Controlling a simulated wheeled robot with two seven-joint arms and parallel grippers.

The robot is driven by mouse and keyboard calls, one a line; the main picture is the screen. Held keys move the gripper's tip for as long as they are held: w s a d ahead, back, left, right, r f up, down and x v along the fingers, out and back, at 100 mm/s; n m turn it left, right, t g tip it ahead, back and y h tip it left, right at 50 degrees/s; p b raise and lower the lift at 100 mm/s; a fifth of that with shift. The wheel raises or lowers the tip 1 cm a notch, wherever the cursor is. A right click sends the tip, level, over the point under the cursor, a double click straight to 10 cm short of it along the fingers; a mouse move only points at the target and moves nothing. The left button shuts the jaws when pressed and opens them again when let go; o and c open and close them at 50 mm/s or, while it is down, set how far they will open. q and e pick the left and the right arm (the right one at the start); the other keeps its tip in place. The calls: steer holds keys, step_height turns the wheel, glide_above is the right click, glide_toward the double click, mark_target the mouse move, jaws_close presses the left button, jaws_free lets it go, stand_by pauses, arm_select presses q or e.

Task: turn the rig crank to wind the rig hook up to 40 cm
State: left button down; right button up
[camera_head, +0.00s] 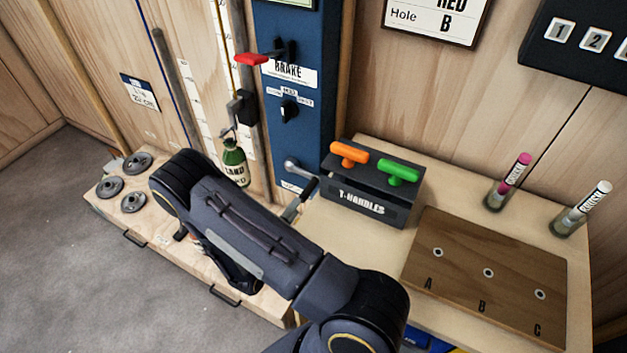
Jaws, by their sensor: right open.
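The rig crank (302,178) is on the lower part of the blue rig post, with a metal arm and a dark grip angled down. The rig hook (228,131) hangs under a dark block in front of the white scale (197,85). A green bottle-shaped weight (234,162) hangs at the hook, its lower part close to my arm in the picture. My right arm crosses the middle from the lower right. My right gripper (232,268) is partly hidden under it, open, over the low wooden bench and apart from the crank. My left gripper is out of view.
A red brake lever (251,59) and a black knob (289,108) are on the blue post. A dark T-handles box (366,205) stands right of the crank. Metal discs (109,187) lie on the low bench.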

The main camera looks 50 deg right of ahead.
mark_target(305, 192)
steer(key=p+x, duration=0.1)
steer(key=x, duration=0.6)
steer(key=shift+w+d+p, duration=0.2)
steer(key=shift+d+p, duration=0.15)
steer(key=shift+d, duration=0.35)
jaws_close()
